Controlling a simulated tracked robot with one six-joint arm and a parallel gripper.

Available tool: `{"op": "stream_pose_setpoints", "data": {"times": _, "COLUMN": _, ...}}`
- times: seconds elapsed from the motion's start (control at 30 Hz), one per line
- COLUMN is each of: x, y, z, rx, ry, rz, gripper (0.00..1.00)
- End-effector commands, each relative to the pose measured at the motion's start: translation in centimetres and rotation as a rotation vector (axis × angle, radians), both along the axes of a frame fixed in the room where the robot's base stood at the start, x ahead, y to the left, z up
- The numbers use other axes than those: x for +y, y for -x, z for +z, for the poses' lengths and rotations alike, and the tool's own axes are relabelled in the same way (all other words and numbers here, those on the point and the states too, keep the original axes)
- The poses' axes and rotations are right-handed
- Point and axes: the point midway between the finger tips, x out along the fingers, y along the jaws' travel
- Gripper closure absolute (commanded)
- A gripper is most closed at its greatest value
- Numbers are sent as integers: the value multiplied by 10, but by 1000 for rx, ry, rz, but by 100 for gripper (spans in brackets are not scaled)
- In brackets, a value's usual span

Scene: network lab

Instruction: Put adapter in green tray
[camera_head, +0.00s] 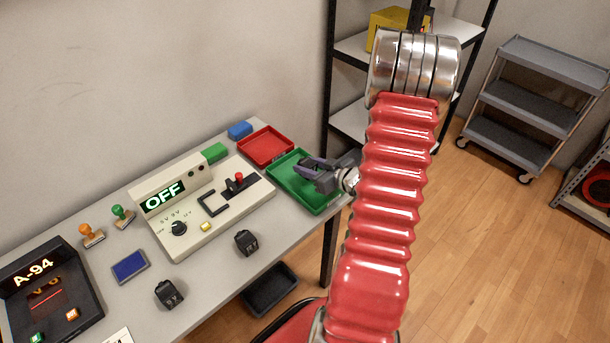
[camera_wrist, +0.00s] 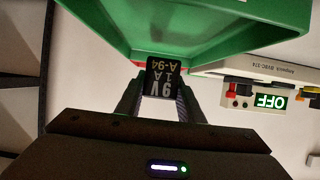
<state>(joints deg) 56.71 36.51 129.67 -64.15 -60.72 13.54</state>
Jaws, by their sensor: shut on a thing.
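My gripper (camera_head: 318,172) is over the green tray (camera_head: 305,205) at the right end of the table. In the wrist view my gripper (camera_wrist: 160,100) is shut on a black adapter (camera_wrist: 162,78) with white print reading 9V 1A A-94. The green tray (camera_wrist: 230,30) lies just past the adapter there. In the head view the held adapter is hard to make out at the fingers. I cannot tell how high it is above the tray floor.
Two more black adapters (camera_head: 246,241) (camera_head: 169,293) lie on the table. A red tray (camera_head: 265,146) adjoins the green one. The tester (camera_head: 200,205) reads OFF. A black display unit (camera_head: 50,290) shows A-94. Two stamps (camera_head: 122,215) and a blue pad (camera_head: 130,266) lie left.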

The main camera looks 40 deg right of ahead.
Motion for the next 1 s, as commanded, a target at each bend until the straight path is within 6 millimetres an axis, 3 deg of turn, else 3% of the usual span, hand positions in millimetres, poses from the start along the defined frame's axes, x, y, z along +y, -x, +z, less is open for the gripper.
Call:
{"op": "stream_pose_setpoints", "data": {"times": 0.3, "x": 0, "y": 0, "z": -32, "rx": 1, "ry": -1, "rz": 1, "gripper": 92}}
{"op": "stream_pose_setpoints", "data": {"times": 0.77, "x": 0, "y": 0, "z": -37, "rx": -1, "ry": 0, "rz": 1, "gripper": 92}}
{"op": "stream_pose_setpoints", "data": {"times": 0.8, "x": 1, "y": 0, "z": -37, "rx": 0, "ry": 0, "rz": 1, "gripper": 64}}
{"op": "stream_pose_setpoints", "data": {"times": 1.0, "x": 1, "y": 0, "z": -37, "rx": 0, "ry": 0, "rz": 1, "gripper": 50}}
